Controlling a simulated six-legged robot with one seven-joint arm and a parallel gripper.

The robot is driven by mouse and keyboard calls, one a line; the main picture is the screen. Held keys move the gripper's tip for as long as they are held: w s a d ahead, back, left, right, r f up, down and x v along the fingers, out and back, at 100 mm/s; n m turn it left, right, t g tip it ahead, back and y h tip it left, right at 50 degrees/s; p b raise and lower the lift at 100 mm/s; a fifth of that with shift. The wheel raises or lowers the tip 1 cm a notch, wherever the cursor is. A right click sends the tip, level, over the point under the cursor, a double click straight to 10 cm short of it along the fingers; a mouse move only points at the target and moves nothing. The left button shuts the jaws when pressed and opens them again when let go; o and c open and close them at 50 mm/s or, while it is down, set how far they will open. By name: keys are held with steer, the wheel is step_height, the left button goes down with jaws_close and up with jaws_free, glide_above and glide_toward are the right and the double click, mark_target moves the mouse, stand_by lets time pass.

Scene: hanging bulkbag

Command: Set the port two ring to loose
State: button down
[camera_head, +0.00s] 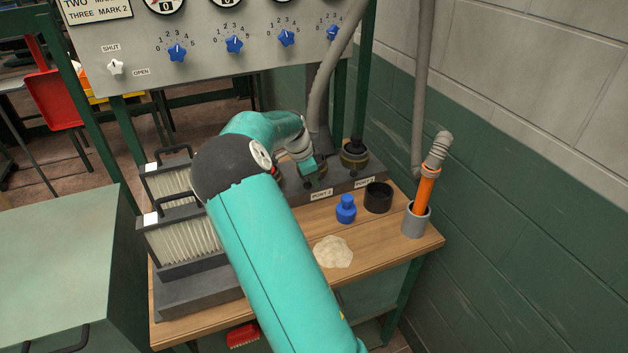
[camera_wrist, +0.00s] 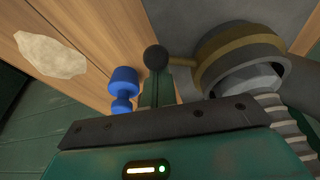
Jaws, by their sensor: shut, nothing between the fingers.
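I cannot read the ring's setting.
A blue fitting (camera_head: 346,208), a black cup (camera_head: 378,197), a pale powder heap (camera_head: 333,251) and an orange-handled tool in a grey holder (camera_head: 415,222) are on the wooden bench. Filter boxes (camera_head: 185,240) stand left.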

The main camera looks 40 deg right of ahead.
steer(key=shift+w+a, duration=0.1)
steer(key=shift+s+d+f, duration=0.1)
steer(key=shift+s+d, duration=0.1)
steer(key=shift+d, duration=0.05)
steer(key=d, duration=0.1)
steer(key=s, duration=0.1)
steer(key=d, duration=0.1)
steer(key=shift+s+d+f, duration=0.25)
steer(key=shift+d+f, duration=0.05)
steer(key=shift+d, duration=0.05)
steer(key=v, duration=1)
steer(key=shift+d, duration=0.2)
